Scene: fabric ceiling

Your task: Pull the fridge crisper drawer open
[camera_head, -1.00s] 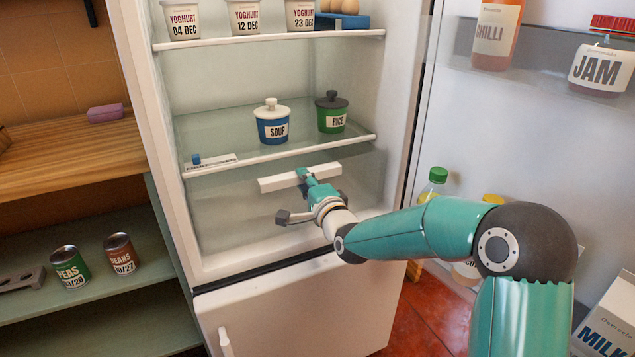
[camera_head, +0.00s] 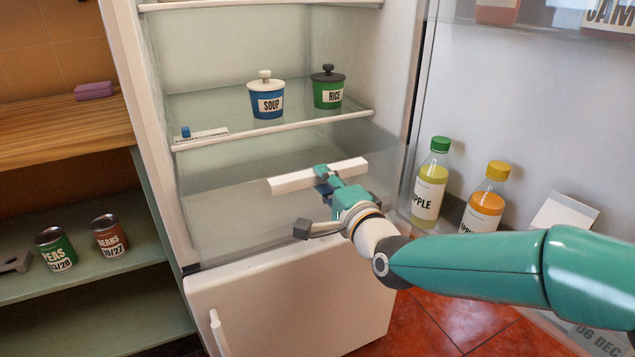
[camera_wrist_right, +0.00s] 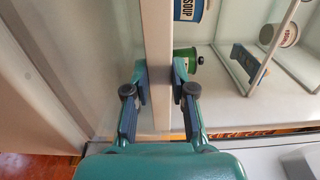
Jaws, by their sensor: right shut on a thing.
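The crisper drawer (camera_head: 230,215) is a clear bin low in the fridge, under the lower glass shelf. Its front stands out forward of that shelf, with an open top surface showing behind it. A white bar handle (camera_head: 290,182) runs across the drawer front. My right gripper (camera_head: 327,178) is shut on the handle near its middle. In the right wrist view the handle (camera_wrist_right: 158,50) runs upright between the two fingers of the gripper (camera_wrist_right: 160,88). My left gripper is not in view.
A blue soup pot (camera_head: 266,98) and green rice pot (camera_head: 328,90) stand on the shelf above. Two juice bottles (camera_head: 430,185) (camera_head: 486,205) stand in the open door at right. Below is a closed white lower door (camera_head: 290,300).

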